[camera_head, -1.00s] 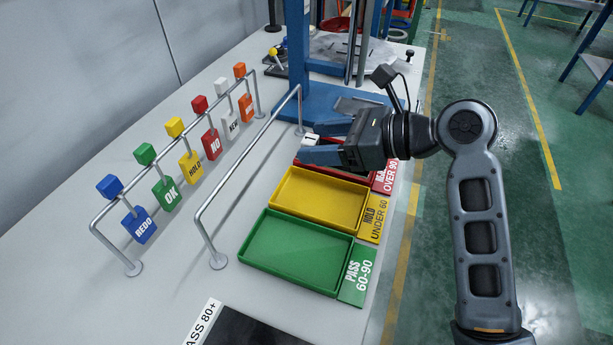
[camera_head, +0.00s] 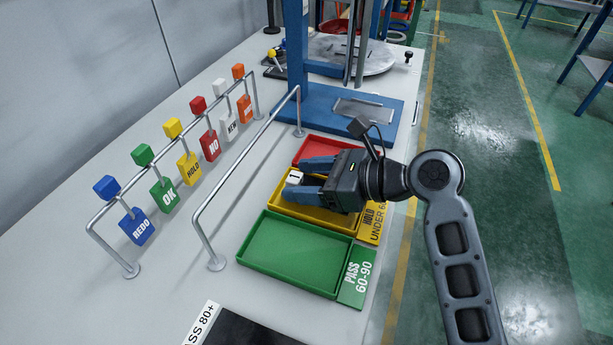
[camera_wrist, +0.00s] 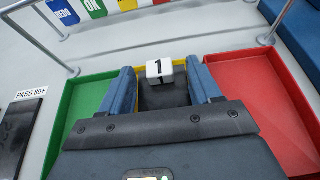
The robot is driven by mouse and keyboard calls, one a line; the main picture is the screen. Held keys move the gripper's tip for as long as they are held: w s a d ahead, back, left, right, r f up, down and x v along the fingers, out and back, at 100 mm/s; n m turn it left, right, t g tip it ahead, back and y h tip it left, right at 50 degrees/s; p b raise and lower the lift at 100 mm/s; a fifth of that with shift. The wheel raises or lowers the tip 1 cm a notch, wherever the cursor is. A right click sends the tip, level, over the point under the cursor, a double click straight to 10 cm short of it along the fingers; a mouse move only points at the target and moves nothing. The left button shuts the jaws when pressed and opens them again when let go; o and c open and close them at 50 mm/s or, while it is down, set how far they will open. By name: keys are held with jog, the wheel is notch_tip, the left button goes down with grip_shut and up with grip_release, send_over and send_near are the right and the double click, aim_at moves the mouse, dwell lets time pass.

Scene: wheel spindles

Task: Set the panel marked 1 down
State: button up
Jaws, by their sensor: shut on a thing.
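The panel marked 1 (camera_head: 294,177) shows as a small white block end with a black 1, between the fingers of my gripper (camera_head: 304,179). In the wrist view, the white end (camera_wrist: 159,68) sits between the two blue fingers, with a dark part below it. My gripper is shut on the panel. It is over the yellow tray (camera_head: 325,217), labelled HOLD UNDER 60, and hides much of it. I cannot tell whether the panel touches the tray floor.
The empty green tray (camera_head: 295,250) lies nearer and the red tray (camera_head: 312,148) farther along the bench. A metal rail (camera_head: 240,168) stands left of the trays. Behind it, a second rail carries several coloured tags (camera_head: 188,168). A blue press base (camera_head: 340,110) stands beyond.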

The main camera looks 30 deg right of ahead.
jog(key=shift+f, duration=0.5)
jog(key=o, duration=1.1)
jog(key=shift+r, duration=0.35)
jog(key=v, duration=1.2)
jog(key=shift+r, duration=0.15)
jog(key=shift+s+d, duration=0.1)
